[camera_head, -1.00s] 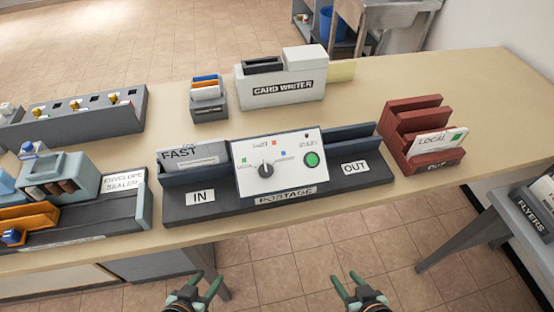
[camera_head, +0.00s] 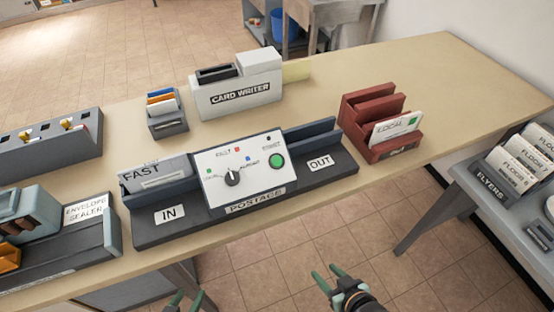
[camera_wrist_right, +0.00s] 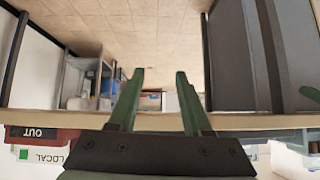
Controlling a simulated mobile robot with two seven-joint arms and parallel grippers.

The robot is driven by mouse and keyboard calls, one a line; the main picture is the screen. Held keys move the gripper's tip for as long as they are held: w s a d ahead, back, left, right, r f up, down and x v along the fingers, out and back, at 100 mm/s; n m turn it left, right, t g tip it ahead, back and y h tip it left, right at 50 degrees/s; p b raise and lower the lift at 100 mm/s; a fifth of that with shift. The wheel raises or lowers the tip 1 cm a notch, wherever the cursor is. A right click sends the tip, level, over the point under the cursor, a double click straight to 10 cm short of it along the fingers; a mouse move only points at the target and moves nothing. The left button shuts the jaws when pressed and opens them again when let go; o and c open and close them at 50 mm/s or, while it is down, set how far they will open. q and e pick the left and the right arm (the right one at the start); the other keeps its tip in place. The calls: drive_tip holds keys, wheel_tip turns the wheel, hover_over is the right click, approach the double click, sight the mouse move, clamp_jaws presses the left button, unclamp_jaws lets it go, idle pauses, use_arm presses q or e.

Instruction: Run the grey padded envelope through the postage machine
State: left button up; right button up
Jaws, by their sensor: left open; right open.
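The postage machine (camera_head: 242,176) stands on the table, with a dial and a green button on its white front panel. A grey envelope marked FAST (camera_head: 155,170) stands upright in the slot on its IN side, at the left. The OUT slot (camera_head: 315,140) at the right looks empty. My left gripper (camera_head: 184,300) is at the bottom edge of the head view, mostly cut off, open and empty. My right gripper (camera_head: 328,277) is open and empty in front of the table, below the machine. Its open fingers also show in the right wrist view (camera_wrist_right: 158,95).
A red rack (camera_head: 380,120) holding a white envelope stands right of the machine. The card writer (camera_head: 240,92) and a small card holder (camera_head: 167,112) stand behind. The envelope sealer (camera_head: 70,240) is at left. A flyers rack (camera_head: 492,190) is at far right. The table's right end is clear.

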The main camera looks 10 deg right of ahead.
drive_tip(key=shift+c, duration=0.2)
clamp_jaws()
idle(1.5)
